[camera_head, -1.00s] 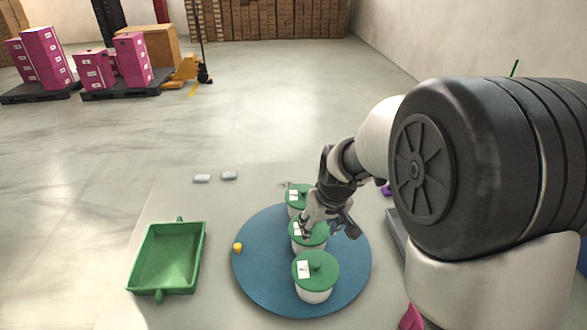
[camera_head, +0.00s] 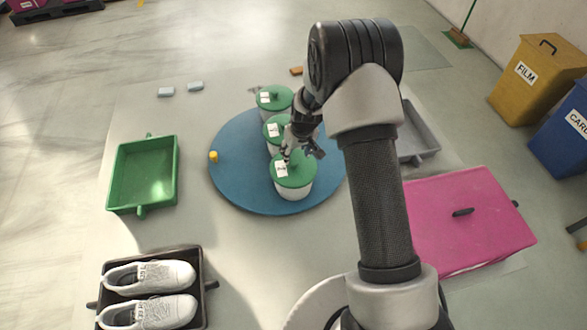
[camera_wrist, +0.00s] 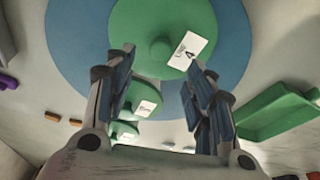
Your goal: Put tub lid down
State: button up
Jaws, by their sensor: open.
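Three white tubs with green knobbed lids stand in a row on a round blue disc (camera_head: 237,175). The nearest tub's lid (camera_head: 299,180) sits on its tub, with a white label. The middle lid (camera_head: 271,134) and far lid (camera_head: 268,102) are also on their tubs. My gripper (camera_head: 303,157) is open and empty above the nearest lid, partly covering it and the middle tub. In the wrist view the nearest lid (camera_wrist: 140,25) lies beyond my spread fingers, its label reading 4. Its knob shows between the fingertips; I cannot tell whether they touch it.
A yellow piece (camera_head: 213,157) is at the disc's left edge. An empty green tray (camera_head: 113,190) is left, a dark tray (camera_head: 205,270) with white shoes at front left. A pink lidded box (camera_head: 470,235) and grey tray (camera_head: 422,140) are right. Floor between disc and green tray is clear.

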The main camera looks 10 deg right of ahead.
aim_at(294, 162)
jog(key=b+x, duration=0.1)
jog(key=x, duration=0.2)
jog(key=b+x, duration=0.1)
jog(key=x, duration=0.2)
jog(key=shift+s+f, duration=0.15)
jog(key=shift+f, duration=0.25)
jog(key=shift+r, duration=0.1)
jog(key=shift+c, duration=0.5)
grip_shut()
notch_tip(294, 162, up, 20)
jog(key=p, duration=0.5)
jog(key=s+r+m, duration=0.1)
jog(key=s+m, duration=0.1)
jog(key=s, duration=1.5)
jog(key=shift+s+r+h, duration=0.2)
jog(key=shift+s+h, duration=0.05)
jog(key=shift+h, duration=0.05)
